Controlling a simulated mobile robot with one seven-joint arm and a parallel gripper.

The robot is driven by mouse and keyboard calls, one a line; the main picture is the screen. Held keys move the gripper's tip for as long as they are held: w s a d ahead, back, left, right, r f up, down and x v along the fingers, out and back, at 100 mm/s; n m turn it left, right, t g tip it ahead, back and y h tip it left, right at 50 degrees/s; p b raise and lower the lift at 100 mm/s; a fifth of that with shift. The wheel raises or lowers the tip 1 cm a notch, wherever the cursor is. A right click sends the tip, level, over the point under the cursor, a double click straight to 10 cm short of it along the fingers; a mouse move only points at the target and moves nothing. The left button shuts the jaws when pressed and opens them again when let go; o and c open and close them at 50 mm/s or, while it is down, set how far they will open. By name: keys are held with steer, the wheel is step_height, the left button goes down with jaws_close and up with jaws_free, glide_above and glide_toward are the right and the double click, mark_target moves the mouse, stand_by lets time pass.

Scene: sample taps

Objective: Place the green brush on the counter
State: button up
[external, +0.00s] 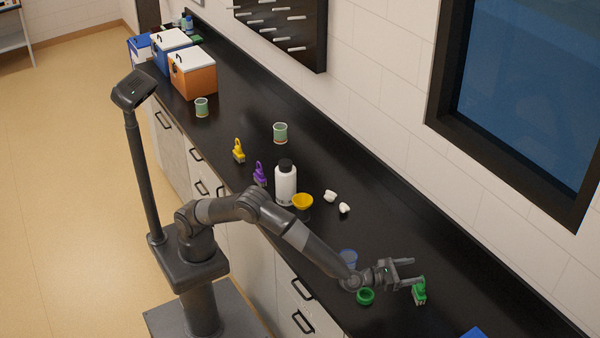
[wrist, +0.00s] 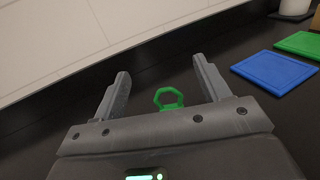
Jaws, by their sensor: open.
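The green brush (external: 419,293) stands on the black counter (external: 455,265) near the front right part, with its loop handle up. In the wrist view the green ring-shaped handle (wrist: 168,98) shows between my two fingers, and the rest of the brush is hidden below the gripper body. My gripper (external: 415,271) is open and level, right at the brush in the external view. In the wrist view my fingers (wrist: 161,68) are spread wide on either side of the handle, with a gap on both sides. I see no finger closed on it.
Yellow (external: 239,152) and purple (external: 260,174) brushes stand further left. Blue (wrist: 275,72) and green (wrist: 302,44) boards lie to the right. The wall borders the counter's back.

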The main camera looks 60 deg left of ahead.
glide_toward(418, 286)
steer(key=x, duration=0.2)
steer(key=d+x, duration=0.1)
steer(key=x, duration=0.2)
steer(key=shift+s+r, duration=0.15)
steer(key=shift+s, duration=0.05)
steer(key=shift+w, duration=0.2)
steer(key=x, duration=0.5)
steer(key=shift+w+a+f, duration=0.25)
steer(key=shift+w, duration=0.2)
steer(key=shift+w+d, duration=0.3)
steer(key=shift+w, duration=0.35)
steer(key=shift+c, duration=0.4)
steer(key=shift+r, duration=0.1)
steer(key=c, duration=1.1)
steer(key=shift+r, duration=0.1)
